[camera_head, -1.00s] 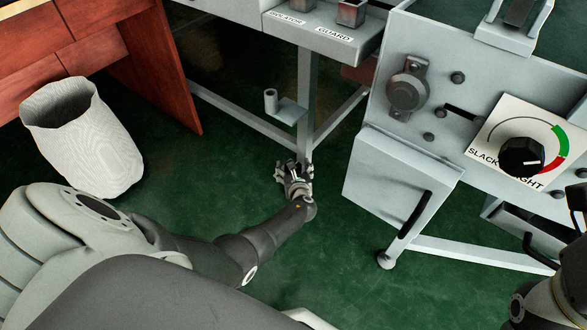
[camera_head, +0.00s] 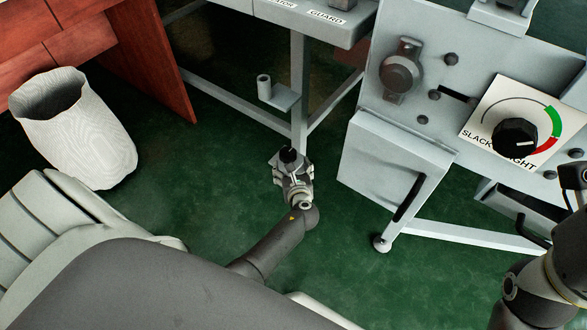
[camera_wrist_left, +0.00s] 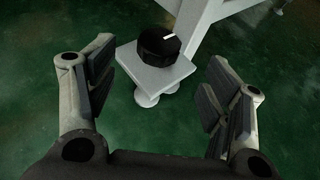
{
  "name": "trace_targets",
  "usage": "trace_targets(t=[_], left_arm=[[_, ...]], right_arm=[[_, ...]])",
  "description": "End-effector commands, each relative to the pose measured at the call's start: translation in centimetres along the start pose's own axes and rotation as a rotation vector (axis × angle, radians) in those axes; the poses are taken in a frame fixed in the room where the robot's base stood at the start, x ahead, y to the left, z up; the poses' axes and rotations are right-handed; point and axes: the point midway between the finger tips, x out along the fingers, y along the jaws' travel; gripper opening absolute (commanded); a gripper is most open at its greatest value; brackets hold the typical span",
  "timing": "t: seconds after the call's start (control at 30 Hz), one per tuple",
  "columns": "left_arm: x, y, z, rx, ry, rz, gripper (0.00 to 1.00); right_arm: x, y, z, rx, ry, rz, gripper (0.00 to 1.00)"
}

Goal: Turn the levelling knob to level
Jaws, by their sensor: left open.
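The levelling knob (camera_wrist_left: 159,45) is black and faceted, with a white pointer line on its top. It sits on a pale square plate (camera_wrist_left: 150,76) over a round foot at the base of a grey leg. In the head view the knob (camera_head: 290,155) shows just beyond my left gripper (camera_head: 291,168). In the left wrist view my left gripper (camera_wrist_left: 162,82) is open and empty, its fingers apart on either side of the plate, with the knob ahead between them. My right gripper (camera_head: 574,178) is partly cut off at the right edge; its fingers are unclear.
A grey cabinet (camera_head: 385,170) with a black handle stands right of the leg (camera_head: 298,95). Above it is a panel with a slack/tight dial (camera_head: 516,137). A white bin (camera_head: 75,130) and wooden desk (camera_head: 170,70) are at left. Green floor around the gripper is clear.

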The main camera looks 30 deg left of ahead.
Motion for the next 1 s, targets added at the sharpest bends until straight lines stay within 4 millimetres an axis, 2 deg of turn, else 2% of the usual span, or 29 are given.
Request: trace_targets(t=[0.1,0.3,1.0], left_arm=[[-1.6,-0.1,-0.1,-0.001,0.0,-0.002,0.73],[-3.0,0.0,0.0,0.0,0.0,0.0,0.73],[-3.3,0.0,0.0,0.0,0.0,0.0,0.73]], right_arm=[[0.0,0.0,0.0,0.0,0.0,0.0,0.41],[0.0,0.0,0.0,0.0,0.0,0.0,0.41],[0.0,0.0,0.0,0.0,0.0,0.0,0.41]])
